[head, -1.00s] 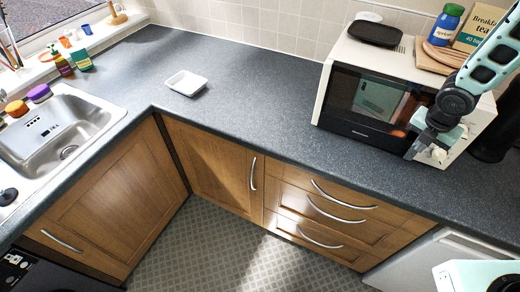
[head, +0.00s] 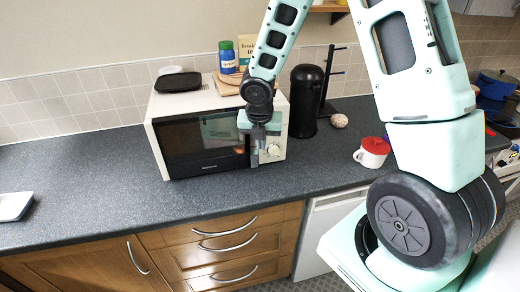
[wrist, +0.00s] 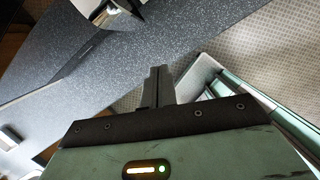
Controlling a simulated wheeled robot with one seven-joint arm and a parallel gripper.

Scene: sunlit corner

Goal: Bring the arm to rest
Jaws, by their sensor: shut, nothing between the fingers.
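My gripper (head: 257,153) hangs in front of the right side of the white microwave (head: 160,138), near its control knobs, in the head view. Its fingers point down and are shut with nothing between them. I cannot tell whether it touches the microwave. In the wrist view the closed fingers (wrist: 159,85) stand out against the counter edge and the floor. My arm rises from the right and bends down to the gripper.
The dark counter (head: 100,180) is clear left of the microwave, apart from a white dish (head: 14,206). A black canister (head: 305,100), a white mug with a red top (head: 372,152) and a round pale object (head: 339,120) stand to the right.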

